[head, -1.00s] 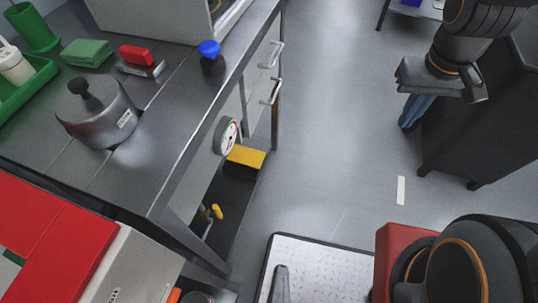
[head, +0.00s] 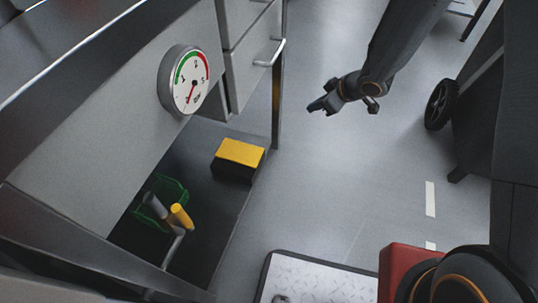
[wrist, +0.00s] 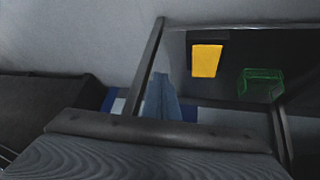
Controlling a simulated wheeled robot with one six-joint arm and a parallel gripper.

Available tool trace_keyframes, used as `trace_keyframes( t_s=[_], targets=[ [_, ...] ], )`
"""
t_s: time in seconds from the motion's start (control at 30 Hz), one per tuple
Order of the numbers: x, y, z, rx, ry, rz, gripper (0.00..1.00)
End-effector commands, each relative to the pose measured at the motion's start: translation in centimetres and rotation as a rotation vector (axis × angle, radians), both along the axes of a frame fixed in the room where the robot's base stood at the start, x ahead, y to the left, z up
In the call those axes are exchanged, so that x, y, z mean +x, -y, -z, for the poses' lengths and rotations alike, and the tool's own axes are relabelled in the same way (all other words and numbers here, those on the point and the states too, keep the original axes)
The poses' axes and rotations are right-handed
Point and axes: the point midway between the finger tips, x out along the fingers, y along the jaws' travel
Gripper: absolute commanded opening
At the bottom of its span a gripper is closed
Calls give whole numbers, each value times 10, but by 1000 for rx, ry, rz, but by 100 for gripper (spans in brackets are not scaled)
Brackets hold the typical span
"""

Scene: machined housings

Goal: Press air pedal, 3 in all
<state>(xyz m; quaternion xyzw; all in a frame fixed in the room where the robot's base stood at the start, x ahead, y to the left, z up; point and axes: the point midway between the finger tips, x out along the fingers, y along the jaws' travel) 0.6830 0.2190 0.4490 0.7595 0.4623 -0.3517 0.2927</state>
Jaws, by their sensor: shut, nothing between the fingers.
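The air pedal (head: 240,153), a black block with a yellow top, sits on the dark floor panel under the bench. It also shows in the wrist view (wrist: 207,60), at the upper right. My gripper (head: 314,107) is shut and empty. It is in the air over the open floor, to the right of the pedal and apart from it. A round gauge (head: 185,80) with green and red bands is on the bench front; its red needle points to the lower left.
A green bin (head: 158,199) with a yellow-handled and a grey-handled tool stands left of the pedal, under the bench. A bench leg (head: 276,100) stands behind the pedal. Open grey floor (head: 330,190) lies to its right.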

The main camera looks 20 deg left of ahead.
Motion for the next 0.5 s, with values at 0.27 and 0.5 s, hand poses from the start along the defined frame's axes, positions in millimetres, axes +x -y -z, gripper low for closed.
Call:
trace_keyframes(
  t_s=[0.27, 0.5],
  targets=[
    [-24, -63, 104, 139, -53, -266, 0],
    [-37, -79, 124, 184, -77, -347, 0]
  ],
)
